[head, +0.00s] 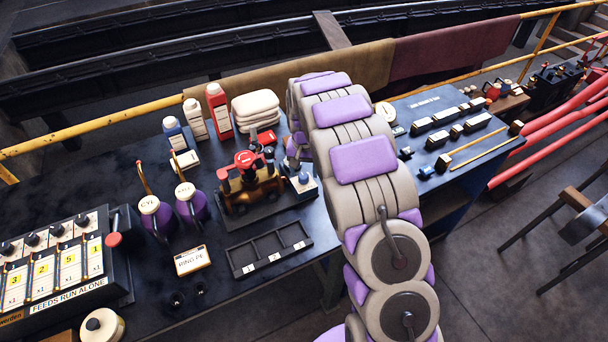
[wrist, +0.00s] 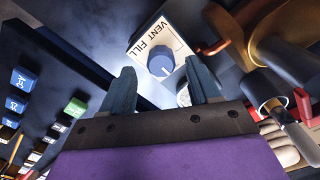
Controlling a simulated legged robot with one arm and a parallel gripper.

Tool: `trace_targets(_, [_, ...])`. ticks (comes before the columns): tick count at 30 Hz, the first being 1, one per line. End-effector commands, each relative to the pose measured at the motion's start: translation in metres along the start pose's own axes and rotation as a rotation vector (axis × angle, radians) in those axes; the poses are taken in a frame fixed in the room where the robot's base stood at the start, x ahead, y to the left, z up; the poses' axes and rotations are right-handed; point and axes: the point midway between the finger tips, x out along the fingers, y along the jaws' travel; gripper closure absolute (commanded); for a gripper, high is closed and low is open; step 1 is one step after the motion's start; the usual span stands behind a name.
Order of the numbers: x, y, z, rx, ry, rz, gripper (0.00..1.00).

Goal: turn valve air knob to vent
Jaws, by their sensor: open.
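The valve air knob (wrist: 160,63) is a round blue knob on a pale plate (wrist: 143,45) lettered VENT and FILL. In the wrist view it sits at upper centre, between and beyond my fingertips. A small white mark shows on its lower face; I cannot tell which word it points to. My gripper (wrist: 160,73) is open and empty, with a finger on each side of the knob in the picture; contact cannot be seen. In the head view a blue knob (head: 303,178) on a small box shows left of my arm, with my gripper (head: 296,163) just above it.
Purple oil cans (head: 157,215), bottles (head: 217,108), folded cloths (head: 255,106) and a black three-slot tray (head: 270,248) share the dark bench. A yellow rail (head: 90,125) runs behind.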

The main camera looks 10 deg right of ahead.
Motion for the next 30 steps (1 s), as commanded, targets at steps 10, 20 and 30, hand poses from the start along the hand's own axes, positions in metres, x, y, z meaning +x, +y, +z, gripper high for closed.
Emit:
trace_targets(10, [0.022, 0.000, -0.001, -0.001, 0.004, -0.001, 0.39])
trace_targets(20, [0.022, 0.000, -0.001, -0.001, 0.003, 0.000, 0.50])
trace_targets(30, [0.022, 0.000, -0.001, -0.001, 0.003, -0.001, 0.83])
